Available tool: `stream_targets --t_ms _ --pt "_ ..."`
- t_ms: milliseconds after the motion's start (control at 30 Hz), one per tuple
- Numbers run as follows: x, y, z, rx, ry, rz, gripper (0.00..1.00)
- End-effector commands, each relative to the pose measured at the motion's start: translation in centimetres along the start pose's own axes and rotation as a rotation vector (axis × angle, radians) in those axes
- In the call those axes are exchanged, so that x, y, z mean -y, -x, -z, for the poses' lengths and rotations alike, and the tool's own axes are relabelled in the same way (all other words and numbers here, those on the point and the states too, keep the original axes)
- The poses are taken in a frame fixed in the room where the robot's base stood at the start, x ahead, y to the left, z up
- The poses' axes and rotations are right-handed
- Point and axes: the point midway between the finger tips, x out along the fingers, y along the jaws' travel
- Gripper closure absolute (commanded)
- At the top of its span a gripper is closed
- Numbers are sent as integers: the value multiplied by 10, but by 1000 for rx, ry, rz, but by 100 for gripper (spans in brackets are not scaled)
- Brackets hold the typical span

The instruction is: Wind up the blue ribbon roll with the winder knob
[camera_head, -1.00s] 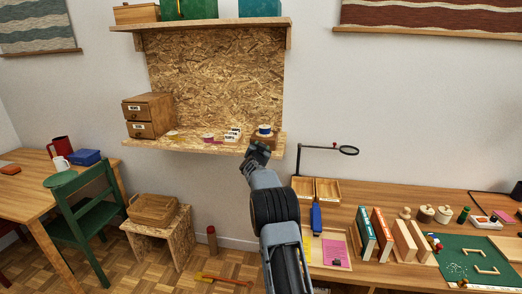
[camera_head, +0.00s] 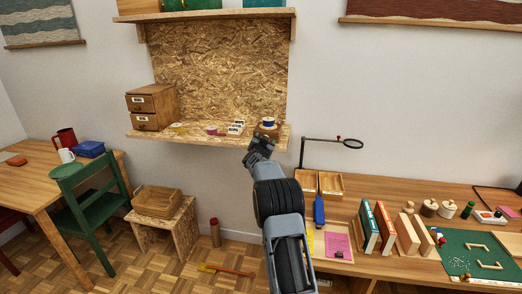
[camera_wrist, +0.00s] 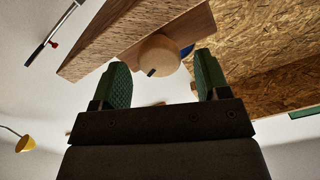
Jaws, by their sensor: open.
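The blue ribbon roll (camera_head: 269,121), blue with a pale top, sits on a brown wooden winder block (camera_head: 271,131) at the right end of the wall shelf. In the wrist view a sliver of blue (camera_wrist: 187,50) shows behind the knob. The round wooden winder knob (camera_wrist: 160,52) has a dark mark near its lower edge and sticks out from the wooden block (camera_wrist: 196,28). My gripper (camera_wrist: 162,61) is open, with one green finger on each side of the knob in the picture. I cannot tell whether either finger touches it. In the head view my gripper (camera_head: 262,144) is just below the block.
The OSB shelf (camera_head: 190,139) also holds a drawer box (camera_head: 152,106), small rolls and white cards. A black-armed magnifier (camera_head: 353,144) stands right of the shelf above a crowded workbench (camera_head: 350,184). A green chair (camera_head: 90,205) and stool (camera_head: 165,224) stand lower left.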

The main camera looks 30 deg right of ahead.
Motion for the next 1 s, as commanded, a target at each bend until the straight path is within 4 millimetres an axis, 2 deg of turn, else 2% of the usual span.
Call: stream_targets --t_ms 600,800,1000 --pt "0 104 -1 0 -1 1 31" --pt "0 124 0 -1 -1 1 31" --pt "0 130 0 -1 -1 0 31"
